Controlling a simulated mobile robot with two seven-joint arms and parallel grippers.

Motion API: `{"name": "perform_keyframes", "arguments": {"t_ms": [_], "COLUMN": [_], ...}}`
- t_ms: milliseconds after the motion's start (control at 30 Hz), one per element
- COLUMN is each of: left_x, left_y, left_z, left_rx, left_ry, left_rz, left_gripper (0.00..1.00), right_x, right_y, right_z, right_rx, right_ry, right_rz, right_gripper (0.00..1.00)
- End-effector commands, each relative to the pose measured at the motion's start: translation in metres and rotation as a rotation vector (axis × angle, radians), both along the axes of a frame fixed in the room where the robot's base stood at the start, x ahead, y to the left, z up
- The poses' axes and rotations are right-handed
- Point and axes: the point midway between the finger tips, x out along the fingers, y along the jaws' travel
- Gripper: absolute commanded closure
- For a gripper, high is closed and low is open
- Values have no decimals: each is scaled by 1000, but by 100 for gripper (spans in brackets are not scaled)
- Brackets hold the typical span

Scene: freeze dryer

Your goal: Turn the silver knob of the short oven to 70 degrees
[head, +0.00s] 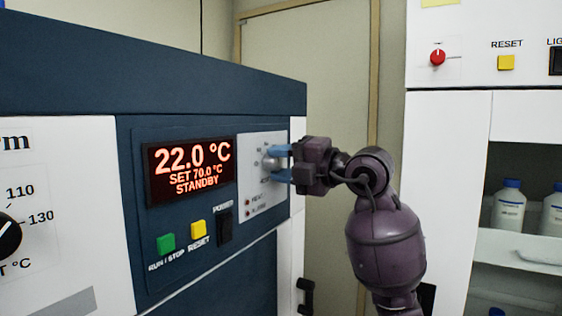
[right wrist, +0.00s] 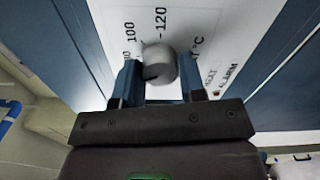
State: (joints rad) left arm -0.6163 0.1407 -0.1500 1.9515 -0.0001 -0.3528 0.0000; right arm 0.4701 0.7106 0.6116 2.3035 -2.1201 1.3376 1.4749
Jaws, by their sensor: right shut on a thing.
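The silver knob (head: 268,163) sits on a light grey dial plate on the dark blue oven front (head: 130,220). The right wrist view shows the round knob (right wrist: 160,64) closer, with scale marks such as 100 and 120 around it. My right gripper (head: 281,163) has its blue fingers on either side of the knob and is shut on it. In the right wrist view my right gripper (right wrist: 159,82) straddles the knob. The oven display (head: 190,170) reads 22.0 °C, SET 70.0 °C, STANDBY. My left gripper is not in view.
Below the display are a green button (head: 166,243), a yellow button (head: 199,230) and a black power switch (head: 225,228). A black knob (head: 8,236) is on a white panel at far left. A white cabinet (head: 450,130) with bottles stands at right.

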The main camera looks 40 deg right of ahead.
Motion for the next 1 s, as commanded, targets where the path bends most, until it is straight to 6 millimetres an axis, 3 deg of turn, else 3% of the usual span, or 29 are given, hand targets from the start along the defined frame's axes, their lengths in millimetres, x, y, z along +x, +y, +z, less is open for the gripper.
{"name": "perform_keyframes", "arguments": {"t_ms": [400,433,600,1000], "left_x": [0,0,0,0], "left_y": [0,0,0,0], "left_z": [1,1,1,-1], "left_rx": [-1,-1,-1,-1], "left_ry": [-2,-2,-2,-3], "left_rz": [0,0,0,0], "left_gripper": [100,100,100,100], "right_x": [0,0,0,-9], "right_y": [0,0,0,-3], "right_z": [0,0,0,0], "right_rx": [6,6,6,4], "right_ry": [1,1,1,0], "right_rz": [0,0,0,-3], "right_gripper": [86,59,37,37]}}
